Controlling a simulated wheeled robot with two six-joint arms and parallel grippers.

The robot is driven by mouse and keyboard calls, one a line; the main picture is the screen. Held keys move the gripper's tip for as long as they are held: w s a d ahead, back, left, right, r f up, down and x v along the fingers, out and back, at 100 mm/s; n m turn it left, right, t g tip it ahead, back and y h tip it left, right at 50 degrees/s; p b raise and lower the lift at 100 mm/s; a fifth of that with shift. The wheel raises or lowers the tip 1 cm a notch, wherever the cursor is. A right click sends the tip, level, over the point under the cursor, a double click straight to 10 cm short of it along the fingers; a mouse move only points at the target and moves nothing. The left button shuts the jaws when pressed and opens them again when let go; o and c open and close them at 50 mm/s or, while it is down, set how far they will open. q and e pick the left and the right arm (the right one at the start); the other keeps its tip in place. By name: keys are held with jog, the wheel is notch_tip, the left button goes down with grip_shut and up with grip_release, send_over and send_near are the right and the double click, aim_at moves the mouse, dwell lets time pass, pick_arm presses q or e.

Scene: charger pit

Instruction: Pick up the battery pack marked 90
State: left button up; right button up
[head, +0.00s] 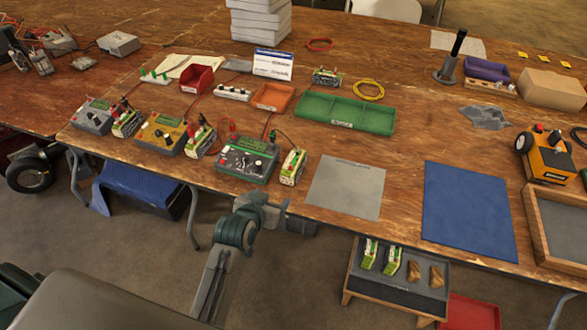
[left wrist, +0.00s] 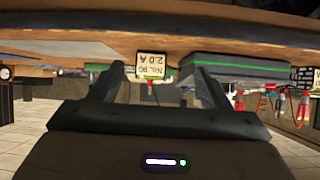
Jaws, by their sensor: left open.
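The battery pack marked 90 shows in the left wrist view (left wrist: 152,66), its label reading "No. 90 2.0 A" upside down. In the head view it appears to be the green-and-white pack (head: 292,168) at the right of the green charger (head: 247,160), near the table's front edge. A cable runs to this pack from the charger. My left gripper (head: 268,203) is open and empty in front of the table edge, short of the pack. In the wrist view the pack lies beyond and between the fingers (left wrist: 156,82). My right gripper is out of view.
A grey mat (head: 345,188) and a blue mat (head: 468,211) lie to the right. A yellow charger (head: 161,132) and more packs stand to the left. A green tray (head: 345,113) is behind. Below the front edge, a low tray (head: 398,290) holds packs and brown pieces.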

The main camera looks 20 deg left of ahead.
pick_arm(q)
jog(key=t, duration=0.2)
send_near(290, 168)
jog(key=x, duration=0.2)
jog(key=shift+w+f, duration=0.15)
jog(key=shift+f, duration=0.2)
jog(key=x, duration=0.4)
jog(key=shift+w, duration=0.45)
jog(key=shift+w+d+f+p, duration=0.15)
jog(key=shift+w+p, duration=0.15)
jog(key=shift+w, duration=0.55)
jog(key=p+x, duration=0.1)
jog(key=x, duration=0.2)
jog(key=shift+w, duration=0.2)
jog(key=shift+w+f, duration=0.25)
jog(key=shift+w, duration=0.15)
jog(key=c, duration=1.3)
jog(key=shift+r, duration=0.1)
grip_shut()
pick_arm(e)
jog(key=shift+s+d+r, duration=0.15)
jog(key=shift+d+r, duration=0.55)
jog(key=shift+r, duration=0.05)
